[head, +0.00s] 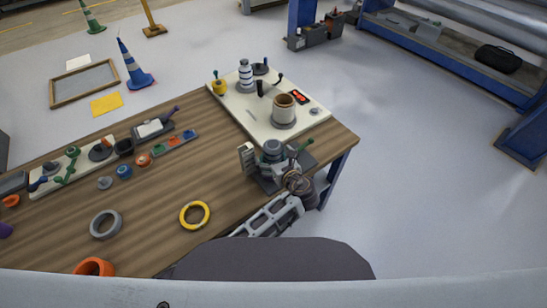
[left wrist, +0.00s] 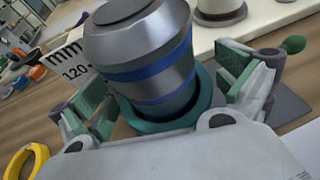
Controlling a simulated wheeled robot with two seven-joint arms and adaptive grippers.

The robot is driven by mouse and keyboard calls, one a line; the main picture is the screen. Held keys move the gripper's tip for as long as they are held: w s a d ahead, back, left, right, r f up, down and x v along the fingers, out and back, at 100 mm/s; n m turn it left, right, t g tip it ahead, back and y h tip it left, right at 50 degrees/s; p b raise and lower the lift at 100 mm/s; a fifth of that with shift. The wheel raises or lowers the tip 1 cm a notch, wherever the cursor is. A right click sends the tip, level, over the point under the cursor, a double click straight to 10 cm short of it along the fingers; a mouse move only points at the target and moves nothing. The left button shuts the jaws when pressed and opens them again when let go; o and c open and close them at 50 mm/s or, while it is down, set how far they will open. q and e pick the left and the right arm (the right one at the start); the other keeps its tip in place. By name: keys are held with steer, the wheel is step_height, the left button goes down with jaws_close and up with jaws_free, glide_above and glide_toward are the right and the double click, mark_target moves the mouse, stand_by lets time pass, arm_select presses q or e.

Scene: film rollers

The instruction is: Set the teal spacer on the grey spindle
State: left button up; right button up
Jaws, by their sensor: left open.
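The grey spindle (left wrist: 140,50), with blue bands, stands between the fingers of my left gripper (left wrist: 168,98) in the left wrist view. The teal spacer (left wrist: 165,128) is a ring around the spindle's lower part; its near side is partly hidden by my gripper's body. I cannot tell whether it touches the base below. The green-padded fingers are spread on either side of the spacer. In the head view, the spindle's top (head: 272,147) shows at the table's right end, with my left gripper (head: 284,160) around it. My right gripper is not in view.
A white board (head: 243,112) behind holds a brown-and-white roller (head: 284,105) and a striped roller (head: 246,73). A white label (head: 247,157) stands left of the spindle. A yellow ring (head: 205,208) and a grey ring (head: 93,224) lie on the wooden table (head: 150,205).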

mark_target(274, 145)
arm_select(q)
steer(key=shift+r, duration=5)
